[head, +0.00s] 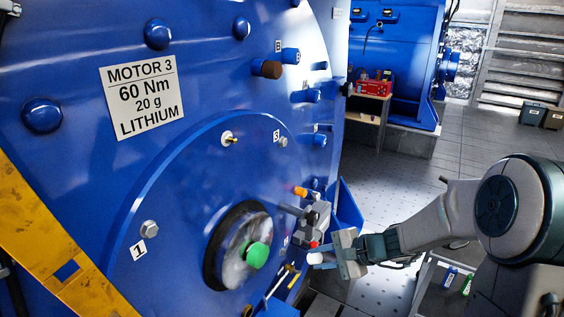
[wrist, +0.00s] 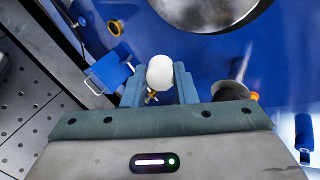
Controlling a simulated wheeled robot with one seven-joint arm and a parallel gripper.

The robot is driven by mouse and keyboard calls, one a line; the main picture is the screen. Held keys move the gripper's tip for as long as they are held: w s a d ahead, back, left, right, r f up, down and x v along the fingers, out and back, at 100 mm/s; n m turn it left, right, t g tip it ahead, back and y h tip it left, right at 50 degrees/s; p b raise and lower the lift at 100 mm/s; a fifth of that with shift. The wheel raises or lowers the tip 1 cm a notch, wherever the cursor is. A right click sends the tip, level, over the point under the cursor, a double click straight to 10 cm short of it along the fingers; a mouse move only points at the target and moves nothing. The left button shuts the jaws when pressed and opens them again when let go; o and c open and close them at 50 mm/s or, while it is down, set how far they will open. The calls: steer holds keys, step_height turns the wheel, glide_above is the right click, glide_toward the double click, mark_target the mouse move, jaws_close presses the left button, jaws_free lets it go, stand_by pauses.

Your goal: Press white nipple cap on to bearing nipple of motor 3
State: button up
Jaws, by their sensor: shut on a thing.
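The blue motor (head: 85,75) fills the left of the head view, with a label reading MOTOR 3, 60 Nm, 20 g LITHIUM. A small brass bearing nipple (head: 231,140) sticks out of its round end cover, near the number 3 tag. My gripper (head: 326,254) is low and to the right of the nipple, well apart from it. It is shut on the white nipple cap (head: 315,258). In the wrist view the rounded white cap (wrist: 160,71) sits between the two fingers of my gripper (wrist: 160,85). The nipple cannot be made out in the wrist view.
A grey fitting (head: 316,216) with orange and red ends stands just behind my gripper. A green-capped shaft end (head: 258,255) and bolt heads stick out of the motor. A yellow rail (head: 48,232) crosses the lower left. Grey floor is open behind my arm.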

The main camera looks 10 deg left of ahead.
steer(key=a+r+m+t+y, duration=0.1)
steer(key=a+r+t+y, duration=0.35)
steer(key=r, duration=1.15)
steer(key=g+y, duration=0.1)
steer(key=y, duration=0.1)
glide_toward(235, 141)
steer(key=shift+s+d+r+h+p, duration=0.2)
steer(key=shift+d+h+p, duration=0.1)
steer(key=shift+d, duration=0.15)
steer(key=shift+b+x, duration=1)
steer(key=shift+x, duration=1.9)
steer(key=shift+b, duration=1)
steer(key=shift+b+x, duration=0.55)
steer(key=shift+x, duration=1.05)
